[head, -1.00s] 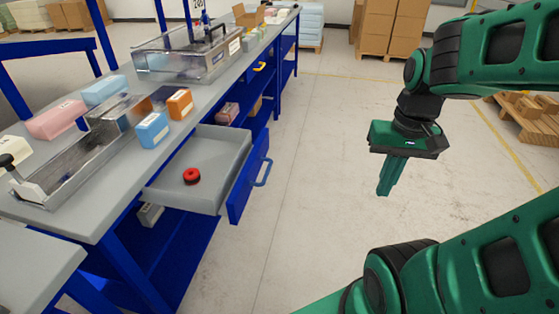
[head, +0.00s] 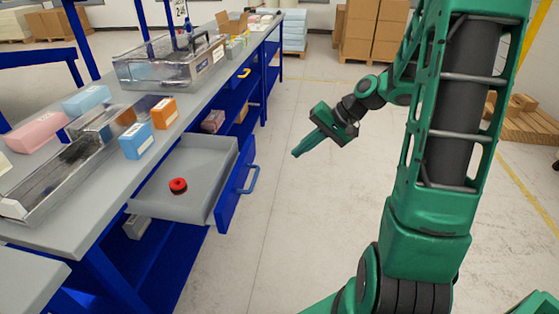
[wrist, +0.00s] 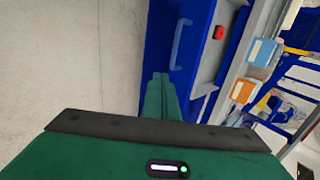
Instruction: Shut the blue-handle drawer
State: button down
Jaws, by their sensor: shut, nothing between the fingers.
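The drawer (head: 222,198) is pulled out from under the workbench, with a blue front and a grey inside. Its blue handle (head: 250,178) is on the outer face. A red round object (head: 178,185) lies in the drawer. In the head view my gripper (head: 296,154) is shut and empty, to the right of the handle and apart from it, its fingers pointing left and down. In the wrist view the shut fingers (wrist: 160,78) point towards the drawer front, and the blue handle (wrist: 180,44) shows just beyond the fingertips.
A yellow handle (head: 244,73) shows farther along the bench. The floor (head: 300,215) right of the drawer is clear. Cartons (head: 375,30) stand at the back.

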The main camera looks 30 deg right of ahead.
jog(key=a+r+x, duration=0.1)
jog(key=x, duration=1.1)
jog(key=shift+w+a, duration=0.4)
jog(key=shift+w, duration=0.15)
